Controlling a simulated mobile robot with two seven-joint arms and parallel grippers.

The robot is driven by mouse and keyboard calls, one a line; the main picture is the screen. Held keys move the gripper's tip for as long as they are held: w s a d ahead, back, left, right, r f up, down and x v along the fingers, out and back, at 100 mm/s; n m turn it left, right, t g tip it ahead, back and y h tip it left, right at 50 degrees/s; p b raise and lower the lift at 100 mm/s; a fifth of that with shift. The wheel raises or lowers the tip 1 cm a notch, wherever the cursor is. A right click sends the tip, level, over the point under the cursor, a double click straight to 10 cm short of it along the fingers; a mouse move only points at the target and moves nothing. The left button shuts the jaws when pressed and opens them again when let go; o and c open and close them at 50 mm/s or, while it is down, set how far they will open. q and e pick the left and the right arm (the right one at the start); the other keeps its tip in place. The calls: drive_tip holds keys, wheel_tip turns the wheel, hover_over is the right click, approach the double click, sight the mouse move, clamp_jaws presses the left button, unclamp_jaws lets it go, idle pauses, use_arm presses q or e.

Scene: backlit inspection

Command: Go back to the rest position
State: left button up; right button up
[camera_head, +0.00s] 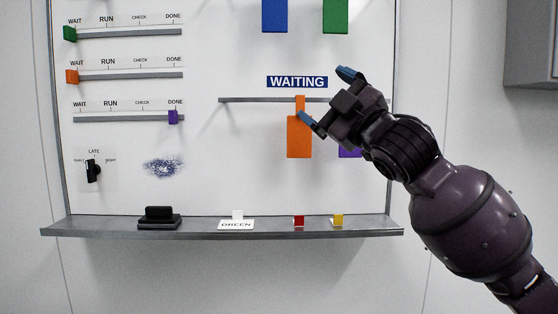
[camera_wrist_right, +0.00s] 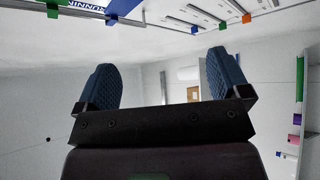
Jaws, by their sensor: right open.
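My right gripper (camera_head: 325,98) is in front of the whiteboard in the head view, near the grey rail (camera_head: 250,100) under the WAITING label (camera_head: 297,82). Its two blue fingertips are apart with nothing between them; the wrist view (camera_wrist_right: 163,85) also shows them open and empty. An orange tag (camera_head: 299,138) hangs at the rail just left of the lower fingertip; I cannot tell whether they touch. A purple tag (camera_head: 350,154) hangs to its right, mostly hidden behind my right gripper. My left gripper is not in view.
Three sliders with green (camera_head: 70,34), orange (camera_head: 72,77) and purple (camera_head: 173,117) knobs are at the left. A grey cabinet (camera_head: 530,45) juts in at upper right.

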drive_tip(key=s+d+f+m+h, duration=0.1)
drive_tip(key=d+f+m+h, duration=0.25)
drive_tip(key=f, duration=1.05)
drive_tip(key=d+f+m+h, duration=0.2)
drive_tip(key=d+f+m, duration=0.25)
drive_tip(key=f, duration=0.95)
drive_tip(key=s+d+f+m+h, duration=0.1)
drive_tip(key=d+f+m+h, duration=0.25)
drive_tip(key=f, duration=1.15)
drive_tip(key=s+d+f+m+g+h, duration=0.2)
drive_tip(key=s+d+f+m+g, duration=0.1)
drive_tip(key=s+f, duration=1)
drive_tip(key=s+d+f+m+g+h, duration=0.3)
drive_tip(key=s+d+f+g, duration=0.1)
drive_tip(key=s+f, duration=0.9)
wheel_tip(320, 180, down, 3)
drive_tip(key=shift+s+d+r, duration=0.15)
drive_tip(key=shift+s+d, duration=0.2)
drive_tip(key=shift+d, duration=0.05)
